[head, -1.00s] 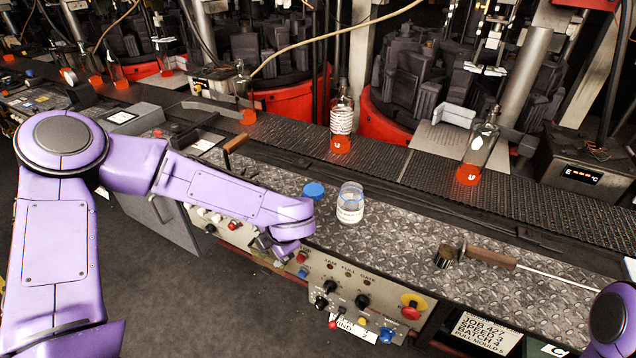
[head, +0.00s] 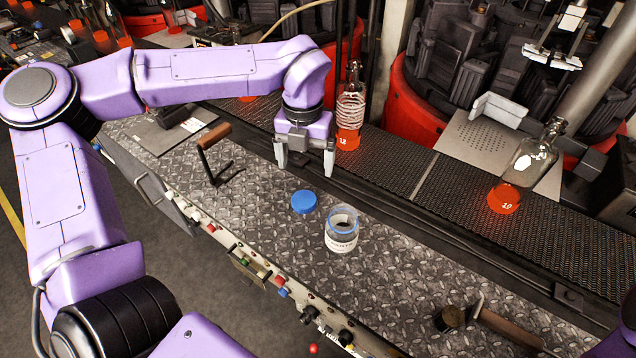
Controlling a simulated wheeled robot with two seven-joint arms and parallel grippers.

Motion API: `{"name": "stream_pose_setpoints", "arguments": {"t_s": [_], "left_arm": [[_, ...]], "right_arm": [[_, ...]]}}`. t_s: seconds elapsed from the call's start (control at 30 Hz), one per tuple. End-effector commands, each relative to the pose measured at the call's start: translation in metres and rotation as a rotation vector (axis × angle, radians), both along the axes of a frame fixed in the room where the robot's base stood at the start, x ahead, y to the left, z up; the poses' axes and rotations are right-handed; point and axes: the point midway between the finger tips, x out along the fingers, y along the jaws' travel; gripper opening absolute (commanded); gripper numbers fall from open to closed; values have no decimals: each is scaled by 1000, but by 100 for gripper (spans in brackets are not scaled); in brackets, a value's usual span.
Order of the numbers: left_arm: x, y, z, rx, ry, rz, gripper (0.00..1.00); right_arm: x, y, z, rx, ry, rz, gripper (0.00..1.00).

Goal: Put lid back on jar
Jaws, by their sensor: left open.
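The blue lid (head: 303,202) lies on the patterned metal bench top. The jar (head: 341,232) stands upright just right of the lid, with a pale label and an open mouth with a blue-tinted rim. My left gripper (head: 305,170) is open and points down above the bench, behind the lid in the picture. Nothing shows between its fingers. My right gripper is not in view.
A conveyor with glass bottles on orange-red bases (head: 346,138) runs behind the bench. A wooden-handled tool (head: 214,140) stands at the left. Bench around the jar is clear.

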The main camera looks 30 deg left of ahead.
Motion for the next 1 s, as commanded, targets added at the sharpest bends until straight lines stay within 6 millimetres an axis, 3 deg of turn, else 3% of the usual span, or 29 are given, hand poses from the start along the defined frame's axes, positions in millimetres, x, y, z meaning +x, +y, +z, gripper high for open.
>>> {"name": "stream_pose_setpoints", "arguments": {"t_s": [0.33,0.67,1.0], "left_arm": [[1,-1,-3,2,2,-4,91],[-1,1,-50,1,2,-2,91],[-1,0,-54,2,1,-1,91]], "right_arm": [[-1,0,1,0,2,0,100],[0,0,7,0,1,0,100],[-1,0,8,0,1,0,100]]}}
